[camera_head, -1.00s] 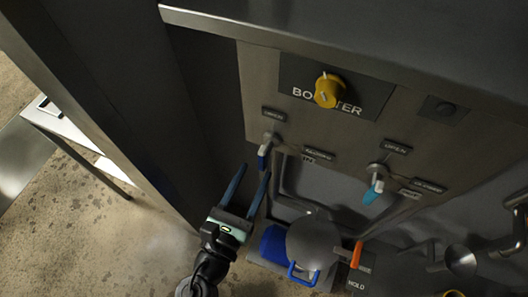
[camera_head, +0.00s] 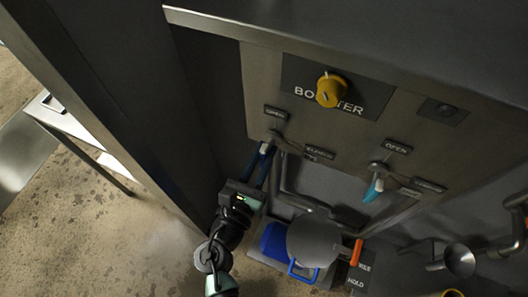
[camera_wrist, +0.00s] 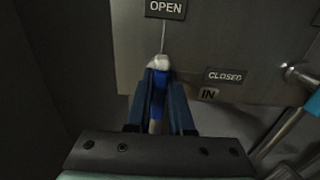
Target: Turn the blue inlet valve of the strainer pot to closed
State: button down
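The blue inlet valve handle (camera_wrist: 157,98) hangs down from a pale hub (camera_wrist: 158,62) on the grey panel, under the OPEN label (camera_wrist: 165,8). The CLOSED label (camera_wrist: 225,76) and a small IN label (camera_wrist: 208,94) are to its right. My gripper (camera_wrist: 160,88) has one finger on each side of the handle, close against it, and looks shut on it. In the head view the same gripper (camera_head: 262,160) reaches up to the handle from below; the fingertips partly hide the blue part.
A second valve with a light-blue handle (camera_head: 373,190) is to the right on the panel. The yellow BOOSTER knob (camera_head: 330,90) is above. A rounded grey pot (camera_head: 314,242), a blue part (camera_head: 274,240) and an orange handle (camera_head: 357,252) are below. The floor at left is open.

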jog(key=shift+m, duration=0.3)
jog(key=m+b, duration=0.2)
jog(key=m, duration=0.1)
jog(key=shift+d+f+m+b, duration=0.2)
jog(key=shift+m+b, duration=0.1)
jog(key=shift+b, duration=0.1)
jog(key=m+b, duration=0.4)
jog(key=m, duration=0.1)
jog(key=shift+s+f, duration=0.15)
jog(key=m+b, duration=0.4)
jog(key=m, duration=0.1)
jog(key=shift+d+f+m, duration=0.15)
jog(key=shift+m, duration=0.15)
jog(key=shift+m+b, duration=1.3)
jog(key=shift+m, duration=0.3)
jog(key=c, duration=0.8)
grip_release()
